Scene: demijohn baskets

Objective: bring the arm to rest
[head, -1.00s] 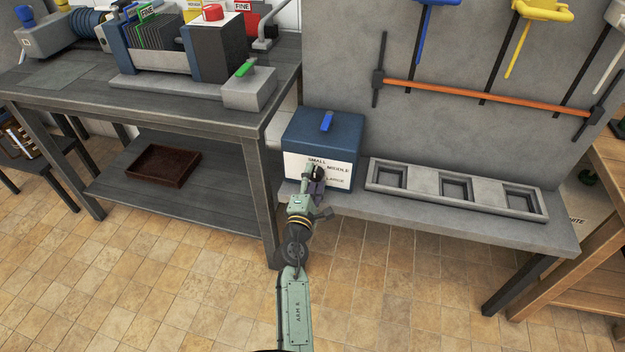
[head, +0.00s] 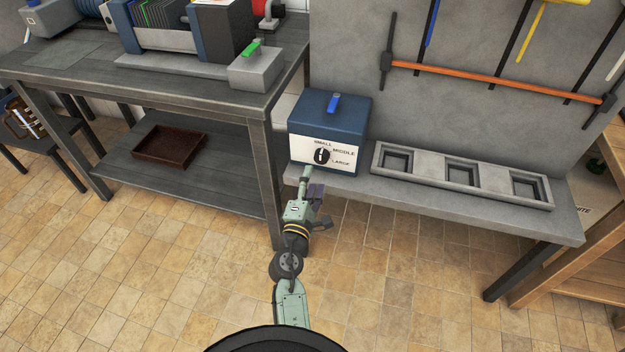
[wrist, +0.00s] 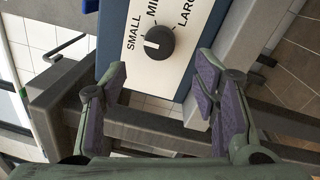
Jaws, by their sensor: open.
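My gripper (wrist: 160,90) is open and empty in the wrist view, its two purple-padded fingers spread apart. Between and beyond the fingers is the dial (wrist: 159,42) on the front of a blue box (head: 329,115), apart from them. The dial also shows in the head view (head: 321,156), uncovered, on a white panel marked SMALL, MIDDLE and LARGE. In the wrist view its white mark points toward SMALL. In the head view my arm reaches up from the bottom, and my gripper (head: 312,183) is just below and in front of the box.
The box stands on a grey bench (head: 490,220), beside a grey tray with three recesses (head: 422,182). A dark workbench (head: 190,92) with a lower shelf and a brown tray (head: 168,159) is at left. A wooden table (head: 580,245) is at right. The tiled floor in front is clear.

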